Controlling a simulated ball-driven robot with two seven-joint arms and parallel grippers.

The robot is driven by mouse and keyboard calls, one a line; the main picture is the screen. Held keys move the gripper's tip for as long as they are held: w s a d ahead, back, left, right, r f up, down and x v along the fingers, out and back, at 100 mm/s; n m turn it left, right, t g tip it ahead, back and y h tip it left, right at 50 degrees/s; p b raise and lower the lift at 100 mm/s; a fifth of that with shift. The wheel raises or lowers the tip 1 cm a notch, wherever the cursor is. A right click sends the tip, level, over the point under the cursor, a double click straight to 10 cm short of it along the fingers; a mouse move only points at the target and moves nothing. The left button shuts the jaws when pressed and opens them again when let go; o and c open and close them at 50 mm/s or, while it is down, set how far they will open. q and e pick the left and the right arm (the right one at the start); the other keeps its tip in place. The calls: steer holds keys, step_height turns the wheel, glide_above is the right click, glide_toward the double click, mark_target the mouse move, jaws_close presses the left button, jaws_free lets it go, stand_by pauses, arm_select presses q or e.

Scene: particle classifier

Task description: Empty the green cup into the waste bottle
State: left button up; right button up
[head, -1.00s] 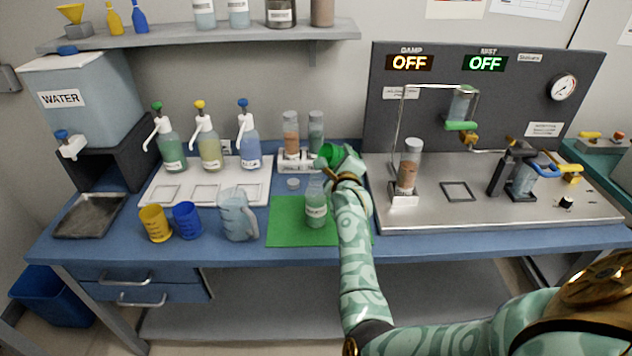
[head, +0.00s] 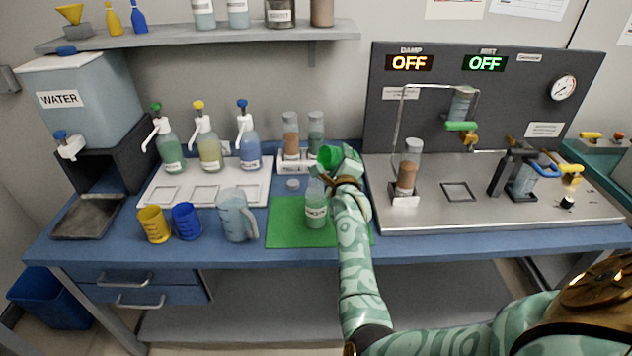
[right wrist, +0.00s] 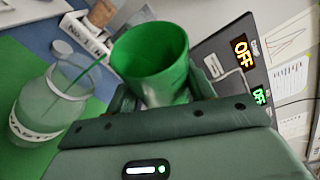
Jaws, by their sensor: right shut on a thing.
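The green cup (head: 346,161) is held tipped above the green mat, with its mouth turned to the left. It also shows in the right wrist view (right wrist: 155,75). My right gripper (head: 346,182) is shut on the cup. The clear waste bottle (head: 316,208) stands upright on the mat, just below and left of the cup, and holds pale greenish contents. In the right wrist view the bottle (right wrist: 45,105) is open, and a thin green streak runs from the cup's rim into its mouth. The cup's bottom is hidden by the gripper. My left gripper is not in view.
The green mat (head: 285,232) lies under the bottle. A small grey cap (head: 293,184) lies behind it. A rack with two vials (head: 296,165) stands close behind the cup. A clear jug (head: 233,215), blue cup (head: 186,221) and yellow cup (head: 154,224) stand left. A metal platform (head: 480,215) is right.

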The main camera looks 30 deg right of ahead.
steer(key=shift+a+r+n, duration=0.1)
steer(key=shift+r+n, duration=0.2)
steer(key=shift+n, duration=0.2)
stand_by(1.1)
steer(key=shift+w+a+r+n+t+h, duration=0.15)
steer(key=shift+a+r+n+t, duration=0.2)
steer(key=shift+n, duration=0.5)
steer(key=shift+a+r+n+t+h, duration=0.2)
steer(key=shift+r+n+t, duration=0.25)
steer(key=shift+n, duration=0.4)
stand_by(4.7)
